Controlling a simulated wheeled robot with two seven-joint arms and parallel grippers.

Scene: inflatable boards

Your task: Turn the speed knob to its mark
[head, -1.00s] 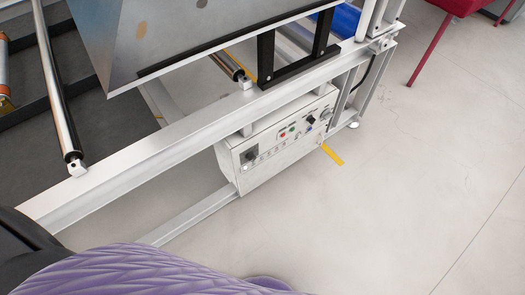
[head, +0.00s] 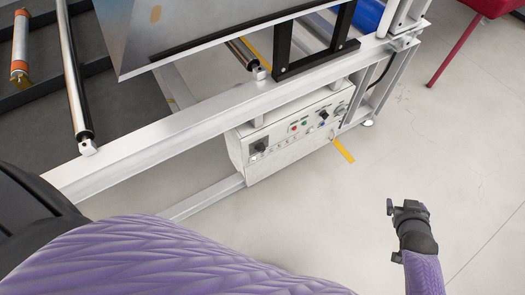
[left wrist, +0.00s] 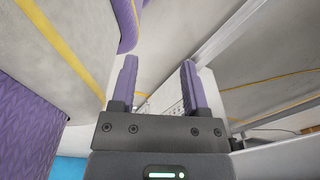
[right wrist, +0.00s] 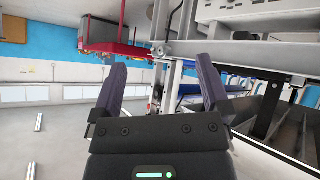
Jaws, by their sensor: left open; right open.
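The white control box (head: 243,165) hangs under the machine's front rail in the head view. Its face carries a black knob (head: 323,114), a dark square switch (head: 259,147), a grey round dial (head: 340,110) and small red and green buttons. Which one is the speed knob, and its mark, are too small to read. My right gripper (head: 392,231) is open and empty, over the floor to the right of the box and apart from it. My left gripper (left wrist: 159,72) is open and empty in the left wrist view; it is outside the head view. Part of the panel shows blurred between its fingers.
The long white rail (head: 150,145) runs above the box, with a black bracket (head: 315,50) and a sloping metal sheet (head: 190,30) over it. Yellow tape (head: 343,151) marks the floor beside the box. A red chair (head: 455,50) stands at upper right.

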